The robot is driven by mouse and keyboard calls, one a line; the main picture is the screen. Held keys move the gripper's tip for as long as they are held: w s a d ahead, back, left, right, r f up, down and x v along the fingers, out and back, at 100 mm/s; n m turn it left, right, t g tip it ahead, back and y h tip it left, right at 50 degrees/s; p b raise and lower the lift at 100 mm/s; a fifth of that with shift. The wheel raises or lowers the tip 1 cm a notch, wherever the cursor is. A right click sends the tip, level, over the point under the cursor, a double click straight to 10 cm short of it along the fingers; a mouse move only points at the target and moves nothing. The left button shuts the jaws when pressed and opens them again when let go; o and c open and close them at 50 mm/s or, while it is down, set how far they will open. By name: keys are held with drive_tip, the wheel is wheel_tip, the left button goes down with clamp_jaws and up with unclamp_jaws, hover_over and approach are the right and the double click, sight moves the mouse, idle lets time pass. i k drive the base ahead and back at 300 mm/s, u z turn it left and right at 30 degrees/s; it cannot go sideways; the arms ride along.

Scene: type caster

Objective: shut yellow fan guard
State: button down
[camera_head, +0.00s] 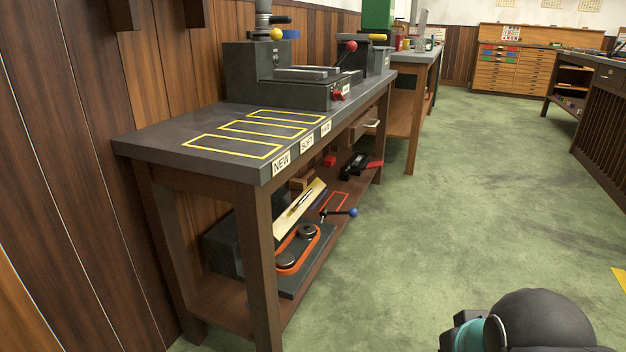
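A pale yellow panel, which looks like the yellow fan guard (302,203), stands tilted up on the lower shelf of the near workbench. It is open, raised above a dark base plate (318,262) that carries an orange-red belt loop (297,262) around dark round pulleys. A lever with a blue ball (353,212) sticks out at the right of the base. The bench's front leg partly hides the left side of this unit, and the guard's hinge is not clear. My gripper's fingers are not in view; only a dark rounded part of my arm shows at the bottom right.
The workbench top (160,147) overhangs the lower shelf (222,308). A dark machine (300,92) stands on top, with yellow-outlined areas and labels in front. Black and red items (360,165) lie farther along the shelf. The green floor (450,230) right of the bench is clear.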

sight(282, 225)
drive_tip(key=u, duration=0.45)
drive_tip(key=i, duration=1.2)
drive_tip(key=u, duration=0.7)
